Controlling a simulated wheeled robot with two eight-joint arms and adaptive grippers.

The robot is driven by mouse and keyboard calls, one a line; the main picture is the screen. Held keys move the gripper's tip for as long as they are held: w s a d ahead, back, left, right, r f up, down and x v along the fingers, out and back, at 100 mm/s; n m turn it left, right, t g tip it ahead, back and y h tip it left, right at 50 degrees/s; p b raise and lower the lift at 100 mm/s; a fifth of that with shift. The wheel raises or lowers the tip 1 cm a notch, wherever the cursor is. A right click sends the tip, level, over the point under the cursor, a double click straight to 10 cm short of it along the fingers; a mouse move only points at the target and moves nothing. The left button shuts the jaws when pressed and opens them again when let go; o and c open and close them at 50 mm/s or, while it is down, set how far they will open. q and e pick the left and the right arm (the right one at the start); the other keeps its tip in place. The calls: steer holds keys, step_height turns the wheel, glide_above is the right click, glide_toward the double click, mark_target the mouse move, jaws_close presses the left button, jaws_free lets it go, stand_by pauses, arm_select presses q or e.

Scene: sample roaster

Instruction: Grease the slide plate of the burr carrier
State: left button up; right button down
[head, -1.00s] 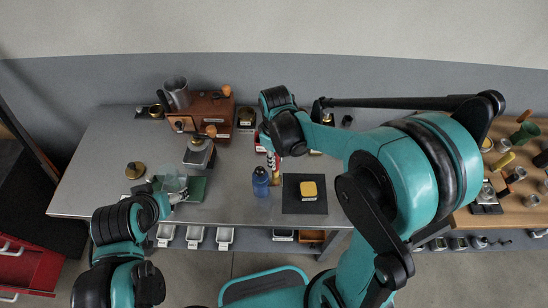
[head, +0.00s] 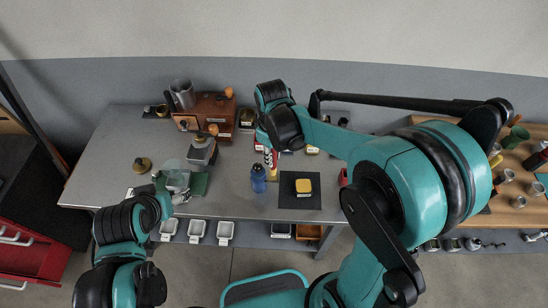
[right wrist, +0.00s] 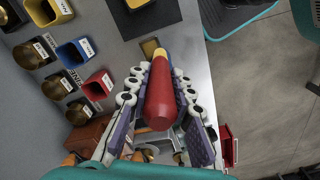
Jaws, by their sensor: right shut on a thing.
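In the right wrist view my right gripper (right wrist: 162,92) is shut on a red tube-like thing (right wrist: 161,104) with a yellow end, its fingers along both sides. In the head view this gripper (head: 271,160) hangs over the bench behind a blue bottle (head: 258,178). My left gripper (head: 180,195) is at the front left of the bench, beside a green pad (head: 200,184). A pale, see-through thing (head: 176,178) shows at its fingers; the view is too small to tell whether it is held. I cannot make out the burr carrier's slide plate with certainty.
A black mat (head: 287,202) with a yellow block (head: 303,186) lies right of the blue bottle. A brown wooden box (head: 213,111) stands at the back. Several small bins, one blue (right wrist: 75,52), show in the right wrist view. Bare bench (head: 110,165) lies at the left.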

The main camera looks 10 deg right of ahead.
steer(key=shift+r+p, duration=0.5)
steer(key=shift+r, duration=0.45)
